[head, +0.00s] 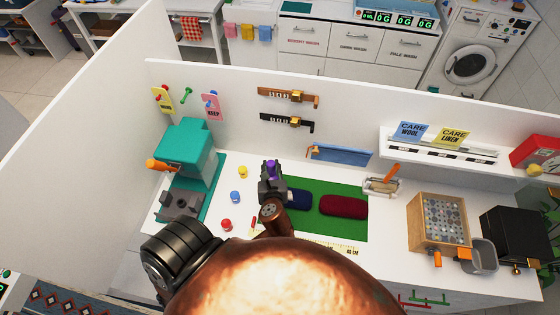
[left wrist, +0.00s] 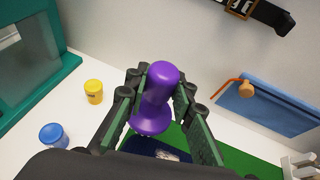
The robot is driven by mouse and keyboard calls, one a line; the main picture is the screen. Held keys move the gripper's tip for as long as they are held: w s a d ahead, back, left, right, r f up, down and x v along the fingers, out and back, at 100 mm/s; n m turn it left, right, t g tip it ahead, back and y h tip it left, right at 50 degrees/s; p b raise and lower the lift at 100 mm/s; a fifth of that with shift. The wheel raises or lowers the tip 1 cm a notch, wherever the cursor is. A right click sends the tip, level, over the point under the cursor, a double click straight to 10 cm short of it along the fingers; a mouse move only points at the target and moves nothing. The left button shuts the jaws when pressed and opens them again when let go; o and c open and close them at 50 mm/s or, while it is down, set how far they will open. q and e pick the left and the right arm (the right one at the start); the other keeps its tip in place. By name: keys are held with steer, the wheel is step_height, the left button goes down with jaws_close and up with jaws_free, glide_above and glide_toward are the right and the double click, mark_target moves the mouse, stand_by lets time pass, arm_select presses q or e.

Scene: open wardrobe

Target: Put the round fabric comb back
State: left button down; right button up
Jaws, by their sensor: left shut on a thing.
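My left gripper (head: 270,178) is shut on a purple peg-like piece (left wrist: 155,98) with a rounded top and a wide flange. The piece (head: 271,168) is held upright above the back left of a green mat (head: 354,232). The fingers stand on both sides of it in the left wrist view. I cannot tell whether this piece is the round fabric comb, and nothing else is plainly that comb. A blue board (head: 341,155) with an orange hook leans at the back wall. A small holder (head: 381,186) with an orange handle stands to its right. My right gripper is not in view.
Dark blue and dark red folded cloths (head: 343,206) lie on the mat. Yellow, blue and red spools (head: 235,197) stand left of it. A teal machine (head: 185,150) is at left. A wooden box (head: 439,224) and a black box (head: 516,236) are at right.

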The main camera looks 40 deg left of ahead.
arm_select(q)
steer(key=w+a+f, duration=0.1)
steer(key=w+f, duration=0.2)
steer(key=w, duration=0.1)
steer(key=w+a+f, duration=0.2)
steer(key=w+f, duration=0.1)
steer(key=w, duration=0.1)
steer(key=w+a+f, duration=0.2)
steer(key=w+f, duration=0.1)
steer(key=w, duration=0.1)
steer(key=shift+a+b, duration=0.15)
steer(key=shift+b, duration=0.15)
steer(key=shift+w+a+f, duration=0.2)
steer(key=shift+w+f, duration=0.1)
steer(key=shift+f, duration=1.7)
steer(key=shift+f, duration=0.1)
steer(key=c, duration=1.7)
jaws_free()
steer(key=shift+o, duration=0.2)
